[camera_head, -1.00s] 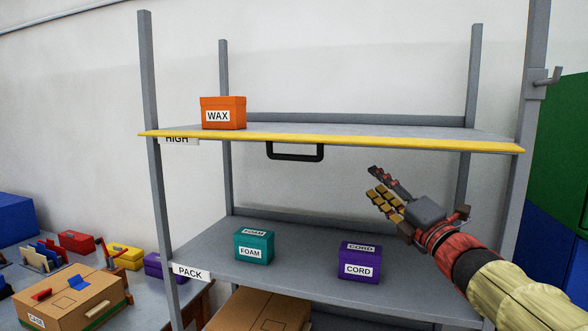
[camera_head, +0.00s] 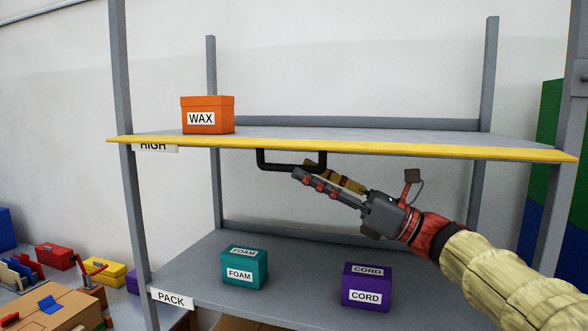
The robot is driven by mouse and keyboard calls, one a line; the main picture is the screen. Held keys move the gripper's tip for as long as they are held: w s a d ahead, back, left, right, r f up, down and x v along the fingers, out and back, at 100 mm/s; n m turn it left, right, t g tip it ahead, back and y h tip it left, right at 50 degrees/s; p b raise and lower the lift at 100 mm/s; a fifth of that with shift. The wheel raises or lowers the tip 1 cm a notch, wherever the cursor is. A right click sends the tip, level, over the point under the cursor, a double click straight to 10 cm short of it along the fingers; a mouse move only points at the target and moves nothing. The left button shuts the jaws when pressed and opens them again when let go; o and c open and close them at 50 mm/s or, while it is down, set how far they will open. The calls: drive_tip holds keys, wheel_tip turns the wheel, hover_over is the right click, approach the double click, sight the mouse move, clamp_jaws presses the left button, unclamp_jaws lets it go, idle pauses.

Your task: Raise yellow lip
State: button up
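The yellow lip (camera_head: 400,150) runs along the front edge of the upper shelf, which looks level. A black U-shaped handle (camera_head: 261,161) hangs below the lip, left of its middle. My gripper (camera_head: 301,167) reaches in from the right, below the lip. Its dark, red-banded finger crosses in front of the handle's lower right corner. Its yellow-padded finger lies further back, partly hidden. A gap shows between the fingers, so it looks open. I cannot tell whether either finger touches the handle.
An orange WAX box (camera_head: 208,116) stands on the upper shelf at left. On the lower shelf (camera_head: 305,262) stand a teal FOAM box (camera_head: 245,268) and a purple CORD box (camera_head: 367,288). Grey posts (camera_head: 122,80) frame the rack.

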drive_tip(key=shift+x, duration=1.85)
drive_tip(key=shift+c, duration=0.4)
clamp_jaws()
